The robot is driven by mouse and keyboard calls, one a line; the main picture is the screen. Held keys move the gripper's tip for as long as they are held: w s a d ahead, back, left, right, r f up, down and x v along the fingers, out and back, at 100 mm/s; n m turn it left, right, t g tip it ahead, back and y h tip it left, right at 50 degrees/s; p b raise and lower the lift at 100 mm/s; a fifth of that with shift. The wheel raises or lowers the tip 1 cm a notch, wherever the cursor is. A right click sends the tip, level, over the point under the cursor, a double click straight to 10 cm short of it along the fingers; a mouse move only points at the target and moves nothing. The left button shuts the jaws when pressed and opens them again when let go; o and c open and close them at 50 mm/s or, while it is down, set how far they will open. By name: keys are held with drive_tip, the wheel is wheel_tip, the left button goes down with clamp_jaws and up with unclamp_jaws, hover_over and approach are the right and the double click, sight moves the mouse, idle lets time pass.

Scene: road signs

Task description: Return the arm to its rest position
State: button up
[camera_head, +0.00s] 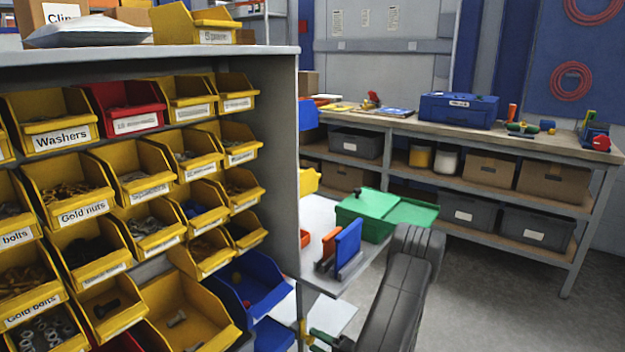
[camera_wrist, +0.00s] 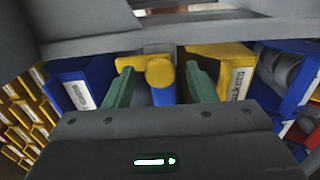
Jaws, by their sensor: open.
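My gripper (camera_wrist: 158,82) shows in the wrist view with its two green fingers apart. A yellow round-ended piece and a blue piece appear between the fingers. I cannot tell from this view how far they are from them. In the head view my dark arm (camera_head: 398,290) rises at the lower right, in front of the grey table. A green part shows at the bottom edge left of it, beside the bin rack. Most of the gripper is hidden or out of frame there.
A rack of yellow bins (camera_head: 80,200), with red and blue ones among them, fills the left. A green box (camera_head: 385,212) and a blue upright piece (camera_head: 348,240) stand on the light table. A workbench (camera_head: 470,135) with a blue toolbox (camera_head: 458,109) is behind. Floor is clear at right.

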drive_tip(key=v, duration=1.4)
drive_tip(key=x, duration=1.3)
drive_tip(key=shift+w+a, duration=0.1)
drive_tip(key=shift+a, duration=0.1)
drive_tip(key=shift+w+a+f, duration=0.1)
drive_tip(key=shift+w+a, duration=0.15)
drive_tip(key=n+b, duration=0.2)
drive_tip(key=n, duration=0.2)
drive_tip(key=n+b, duration=0.3)
drive_tip(key=n, duration=0.2)
drive_tip(key=shift+s+b, duration=0.1)
drive_tip(key=shift+b, duration=0.2)
drive_tip(key=n+b, duration=0.5)
drive_tip(key=n, duration=0.1)
drive_tip(key=shift+n+b, duration=0.3)
drive_tip(key=shift+s+r+n+b, duration=0.1)
drive_tip(key=shift+r+n+b, duration=0.1)
drive_tip(key=shift+n+b, duration=0.7)
drive_tip(key=shift+a+r, duration=0.1)
drive_tip(key=shift+a, duration=0.05)
